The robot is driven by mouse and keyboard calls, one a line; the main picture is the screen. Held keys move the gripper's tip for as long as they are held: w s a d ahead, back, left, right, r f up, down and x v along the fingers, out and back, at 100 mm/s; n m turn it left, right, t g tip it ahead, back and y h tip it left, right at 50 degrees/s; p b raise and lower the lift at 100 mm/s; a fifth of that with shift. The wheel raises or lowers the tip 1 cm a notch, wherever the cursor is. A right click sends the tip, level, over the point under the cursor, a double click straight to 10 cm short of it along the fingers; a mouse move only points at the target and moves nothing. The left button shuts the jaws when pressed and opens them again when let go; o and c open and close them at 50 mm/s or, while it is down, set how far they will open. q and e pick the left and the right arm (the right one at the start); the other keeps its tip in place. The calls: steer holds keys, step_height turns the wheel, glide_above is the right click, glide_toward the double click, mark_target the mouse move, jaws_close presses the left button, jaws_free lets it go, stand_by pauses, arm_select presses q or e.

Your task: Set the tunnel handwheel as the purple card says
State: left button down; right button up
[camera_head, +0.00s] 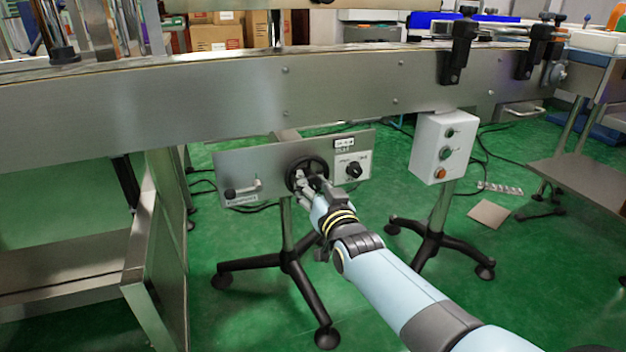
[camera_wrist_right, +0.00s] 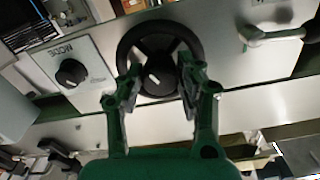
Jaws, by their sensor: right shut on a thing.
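The black handwheel (camera_head: 307,162) is on the grey panel (camera_head: 275,150) below the conveyor. My right gripper (camera_head: 304,181) is at its front and shut on it. In the right wrist view, the two fingers of my right gripper (camera_wrist_right: 160,82) reach in on either side of the hub of the handwheel (camera_wrist_right: 159,28), inside the rim. A white mark shows on the hub. The fingers hide the lower part of the wheel. I see no purple card in either view. My left gripper is out of view.
A white plate with a black mode knob (camera_head: 354,170) is right of the wheel, and a lever handle (camera_head: 243,191) is left. A white button box (camera_head: 443,148) stands to the right on its own stand. The conveyor side (camera_head: 220,95) runs above the panel. Green floor is open in front.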

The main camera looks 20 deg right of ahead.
steer(key=m, duration=0.2)
steer(key=shift+f+m+p, duration=0.1)
steer(key=shift+m+p, duration=0.2)
steer(key=shift+m, duration=0.1)
steer(key=m, duration=0.2)
steer(key=shift+m, duration=0.4)
steer(key=m+p, duration=0.1)
steer(key=m, duration=0.2)
steer(key=shift+s+m, duration=0.1)
steer(key=shift+m, duration=0.2)
steer(key=m, duration=0.2)
steer(key=shift+m, duration=1.3)
steer(key=m, duration=0.3)
steer(key=shift+p, duration=0.4)
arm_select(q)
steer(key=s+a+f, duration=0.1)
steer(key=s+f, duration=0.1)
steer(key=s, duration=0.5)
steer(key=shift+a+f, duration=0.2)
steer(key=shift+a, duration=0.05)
arm_select(e)
steer(key=shift+m, duration=1.9)
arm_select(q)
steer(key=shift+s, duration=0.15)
